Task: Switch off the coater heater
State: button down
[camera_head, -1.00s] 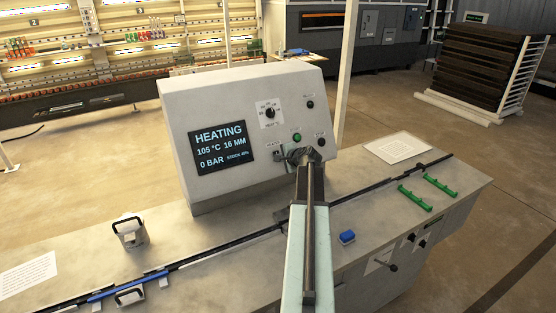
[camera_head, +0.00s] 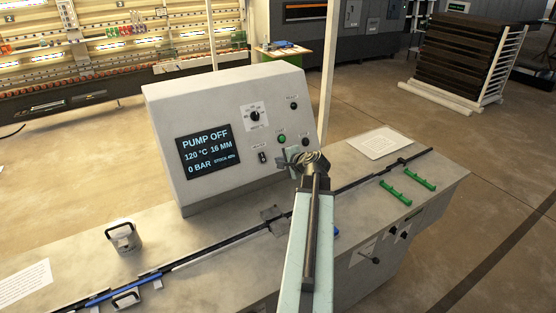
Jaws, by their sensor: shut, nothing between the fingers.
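The grey coater control panel (camera_head: 210,110) stands on the bench. Its screen (camera_head: 204,152) reads PUMP OFF, 120 °C, 16 MM, 0 BAR. A small dark rocker switch (camera_head: 262,157) sits right of the screen under a tiny label that seems to read HEATER. A rotary knob (camera_head: 255,116) is above it, and a green button (camera_head: 282,138) is to its upper right. My gripper (camera_head: 281,157) is shut and empty, just right of the rocker switch and in front of the panel's lower right part. I cannot tell whether it touches the panel. The switch is visible; its position is too small to read.
A dark rail (camera_head: 340,190) runs along the bench. A handled metal block (camera_head: 124,238) is at left. Green holders (camera_head: 395,192) and a paper sheet (camera_head: 379,143) lie at right. Open floor lies beyond the bench's right end.

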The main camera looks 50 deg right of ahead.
jog(key=p, duration=0.2)
jog(key=r+g+p, duration=0.1)
jog(key=p, duration=0.1)
jog(key=shift+w+d+r+y, duration=0.15)
jog(key=shift+w+r+y, duration=0.1)
jog(key=shift+w+y, duration=0.05)
jog(key=b, duration=0.8)
send_near(263, 160)
jog(key=shift+g, duration=0.3)
jog(key=x, duration=0.6)
jog(key=shift+w+d, duration=0.1)
jog(key=shift+w, duration=0.15)
jog(key=shift+w+d, duration=0.1)
jog(key=shift+w, duration=0.2)
